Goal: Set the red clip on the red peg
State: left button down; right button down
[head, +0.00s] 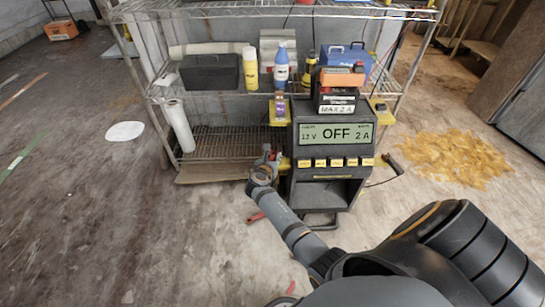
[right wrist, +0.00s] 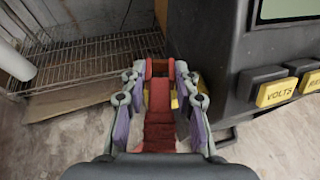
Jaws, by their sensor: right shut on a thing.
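My right gripper (head: 267,163) is at the left side of the dark charger (head: 297,180), low beside a yellow bracket (head: 285,164). It is shut on the red clip (right wrist: 159,100), which lies lengthwise between the two fingers in the right wrist view (right wrist: 159,110). The clip's far end points away from the wrist, with a bit of yellow behind it. I cannot clearly make out the red peg; the gripper and clip cover much of that spot. I cannot tell whether the clip touches the bracket. My left gripper is not in view.
The charger display reads OFF. A wire shelf (head: 225,142) with bottles (head: 281,68) and a dark box (head: 210,72) stands behind. A black-handled clip (head: 393,165) sits at the charger's right side. A yellow-brown patch (head: 452,157) marks the right floor. The left floor is mostly clear.

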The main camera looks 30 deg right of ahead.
jog(key=shift+f+b, duration=0.6)
jog(key=shift+f, duration=0.8)
dwell(0.4)
jog(key=c, duration=0.9)
grip_release()
jog(key=shift+c, duration=0.2)
jog(key=v, duration=0.7)
jog(key=shift+s+a, duration=0.2)
jog(key=shift+r, duration=0.1)
